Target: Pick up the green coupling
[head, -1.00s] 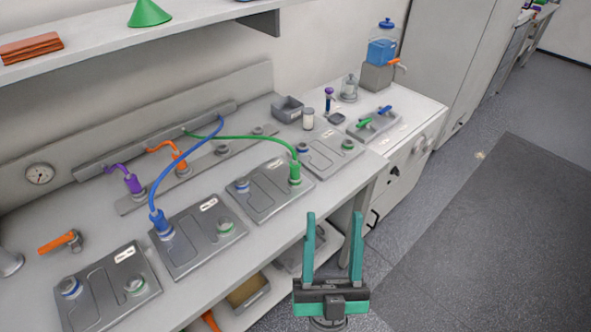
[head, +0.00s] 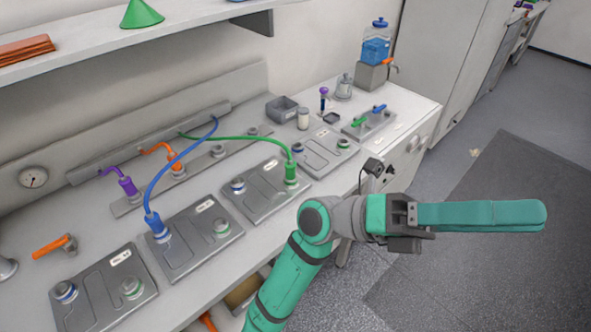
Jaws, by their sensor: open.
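The green coupling (head: 290,172) stands upright on the right-hand port of a grey plate (head: 262,204) on the bench. A green hose (head: 250,139) arches from its top back to the rail at the wall. My gripper (head: 543,215) is out over the floor, to the right of the bench and well apart from the coupling. Its green fingers point right, away from the bench. They are seen side-on and overlap; the gripper is open and nothing shows between them.
A blue coupling (head: 154,222) with a blue hose stands on the neighbouring plate. Purple (head: 128,184) and orange (head: 176,165) couplings stand behind. A shelf (head: 90,42) overhangs the bench's back left. At the right end stand a grey bin (head: 283,109) and a blue-filled jar (head: 376,50).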

